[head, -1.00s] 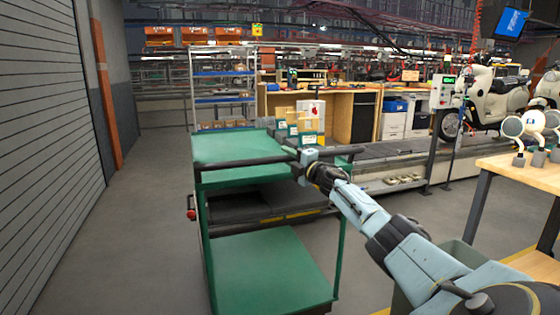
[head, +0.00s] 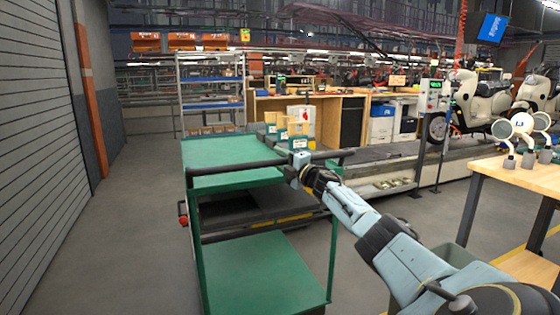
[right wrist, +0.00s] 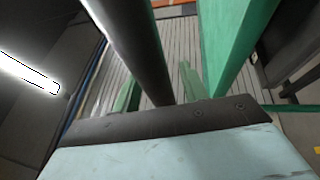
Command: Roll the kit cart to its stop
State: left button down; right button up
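The kit cart (head: 225,150) is green, with a top tray, a lower shelf (head: 260,270) and green posts. It stands in front of me, left of centre. Its dark handle bar (head: 235,168) runs across the near side. My right gripper (head: 299,160) is on the handle, right of its middle, and appears shut around it. My left gripper is not in view. I cannot make out the cart's stop.
A low conveyor (head: 375,160) runs behind the cart, carrying scooters (head: 465,105) at right. A wooden table (head: 520,175) stands at right. Small boxes (head: 290,130) show at the tray's far right; I cannot tell what they rest on. A red knob (head: 183,220) is left of the cart. Floor at left is clear.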

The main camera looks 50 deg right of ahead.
jog(key=shift+f, duration=0.1)
jog(key=shift+s+f, duration=0.1)
jog(key=shift+s, duration=0.4)
jog(key=shift+p+v, duration=0.55)
jog(key=shift+v, duration=0.55)
jog(key=shift+s+a+f, duration=0.15)
jog(key=shift+s, duration=0.55)
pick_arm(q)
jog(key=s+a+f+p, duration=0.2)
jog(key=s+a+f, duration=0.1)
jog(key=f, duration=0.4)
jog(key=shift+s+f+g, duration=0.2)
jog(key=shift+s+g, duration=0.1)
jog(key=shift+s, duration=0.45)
pick_arm(e)
send_near(286, 163)
jog(key=shift+s, duration=0.2)
